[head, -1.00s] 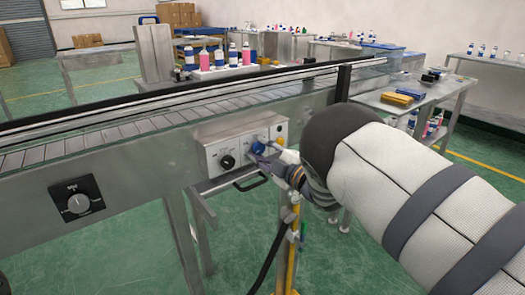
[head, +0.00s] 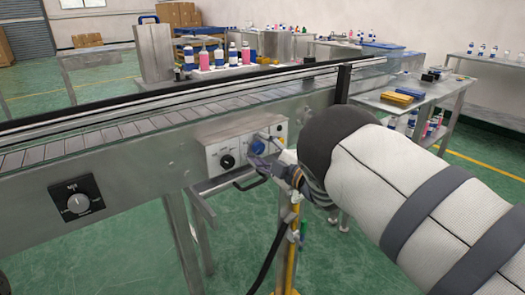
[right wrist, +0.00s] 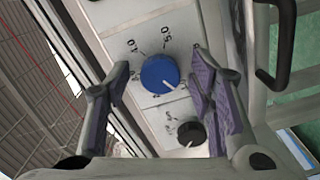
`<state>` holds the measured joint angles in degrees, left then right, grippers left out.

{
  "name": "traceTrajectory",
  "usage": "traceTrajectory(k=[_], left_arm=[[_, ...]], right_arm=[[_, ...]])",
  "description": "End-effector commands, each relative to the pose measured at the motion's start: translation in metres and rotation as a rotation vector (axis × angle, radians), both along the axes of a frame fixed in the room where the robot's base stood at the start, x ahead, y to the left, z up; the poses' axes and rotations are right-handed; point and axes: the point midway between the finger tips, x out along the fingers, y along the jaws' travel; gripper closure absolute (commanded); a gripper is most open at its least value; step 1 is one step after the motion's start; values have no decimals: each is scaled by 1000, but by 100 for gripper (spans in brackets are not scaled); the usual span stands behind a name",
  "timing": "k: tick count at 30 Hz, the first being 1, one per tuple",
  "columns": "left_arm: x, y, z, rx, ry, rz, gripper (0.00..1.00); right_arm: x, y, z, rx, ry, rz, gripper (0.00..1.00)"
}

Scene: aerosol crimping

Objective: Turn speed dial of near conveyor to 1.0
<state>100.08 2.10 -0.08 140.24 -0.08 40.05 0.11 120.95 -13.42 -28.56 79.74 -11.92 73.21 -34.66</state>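The near conveyor (head: 130,165) crosses the head view and carries a grey control box (head: 212,153) on its side. A blue dial (head: 258,146) and a black knob (head: 227,161) are on the box. In the right wrist view the blue dial (right wrist: 160,73) has a white pointer line toward its lower right and printed numbers around it. The black knob (right wrist: 191,133) lies below it. My right gripper (right wrist: 156,82) is open, with one finger on each side of the blue dial; a gap shows on the left, and contact is unclear. My left gripper is not in view.
A separate black dial plate (head: 77,200) is on the conveyor's side at left. A black handle (head: 250,183) sits below the control box, close to my right gripper. A yellow post (head: 289,250) stands below. Bottles (head: 220,58) stand behind the conveyor.

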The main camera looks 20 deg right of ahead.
Motion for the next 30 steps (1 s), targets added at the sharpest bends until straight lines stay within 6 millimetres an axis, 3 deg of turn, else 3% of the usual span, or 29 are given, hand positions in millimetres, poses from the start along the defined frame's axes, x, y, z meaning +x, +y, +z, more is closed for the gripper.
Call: traceTrajectory(k=[7, 15, 19, 24, 30], left_arm=[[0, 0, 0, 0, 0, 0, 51], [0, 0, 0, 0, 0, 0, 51], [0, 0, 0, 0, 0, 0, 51], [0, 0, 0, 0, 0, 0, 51], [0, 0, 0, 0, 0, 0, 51]], right_arm=[[-12, -5, -1, 0, 4, -1, 51], [-79, -29, -1, 0, 4, -4, 51], [-102, -37, 0, 0, 3, -1, 51], [-113, -41, 0, 0, 0, 0, 51], [-113, -41, 0, 0, 0, 0, 51]])
